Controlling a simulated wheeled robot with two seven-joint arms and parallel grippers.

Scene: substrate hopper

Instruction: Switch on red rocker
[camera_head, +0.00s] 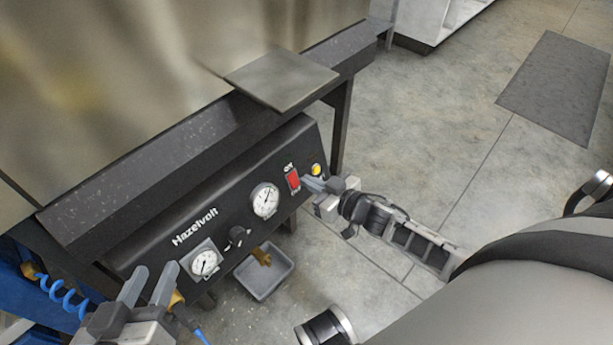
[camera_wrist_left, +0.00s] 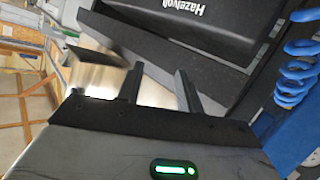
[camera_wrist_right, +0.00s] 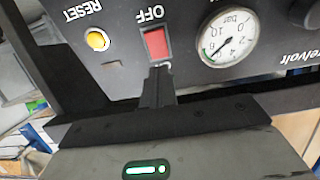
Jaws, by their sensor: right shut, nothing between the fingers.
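The red rocker (camera_head: 293,180) is set in the sloped black panel (camera_head: 228,219), to the right of a dial. In the right wrist view the red rocker (camera_wrist_right: 156,43) appears upside down, with the word OFF above it. My right gripper (camera_head: 309,184) is shut and empty, its fingertips close to the rocker. In the right wrist view the shut fingertips (camera_wrist_right: 160,72) reach the rocker's lower edge and partly cover the marking there; I cannot tell whether they touch. My left gripper (camera_head: 149,284) is open and empty at the lower left, in front of the panel.
A yellow reset button (camera_head: 316,169) sits right of the rocker. Two gauges, one of them large (camera_head: 265,200), and a black knob (camera_head: 237,237) are also on the panel. A grey bin (camera_head: 264,285) stands on the floor. A blue coiled hose (camera_head: 62,295) hangs at left.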

